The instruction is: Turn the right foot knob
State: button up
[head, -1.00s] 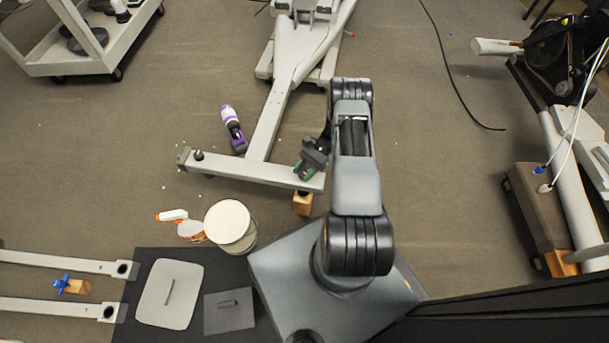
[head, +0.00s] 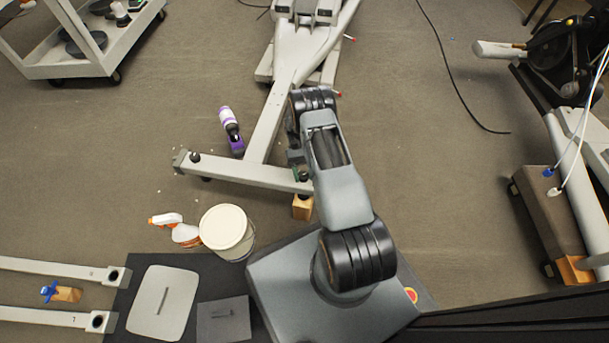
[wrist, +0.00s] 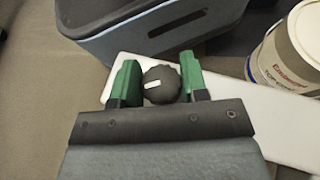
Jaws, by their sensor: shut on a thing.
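The right foot knob (wrist: 161,85) is a dark, ridged, round knob with a pale mark on top. It sits at the end of the white foot crossbar (head: 240,171), which also shows in the wrist view (wrist: 275,128). My gripper (wrist: 160,80) has its two green fingers on either side of the knob, shut on it. In the head view my gripper (head: 299,166) is at the crossbar's right end, mostly hidden by my arm. The other foot knob (head: 194,157) stands at the crossbar's left end.
A wooden block (head: 302,207) is by the crossbar's right end. A white-lidded bucket (head: 226,230) and an orange-white spray bottle (head: 174,228) stand in front. A purple-white bottle (head: 232,131) lies behind the crossbar. A cart (head: 88,57) is at the back left.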

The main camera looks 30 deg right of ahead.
jog(key=shift+s+n+g+h, duration=0.1)
jog(key=shift+n+g+h, duration=0.2)
jog(key=shift+n+h, duration=1.45)
jog(key=shift+h, duration=0.45)
jog(key=o, duration=0.9)
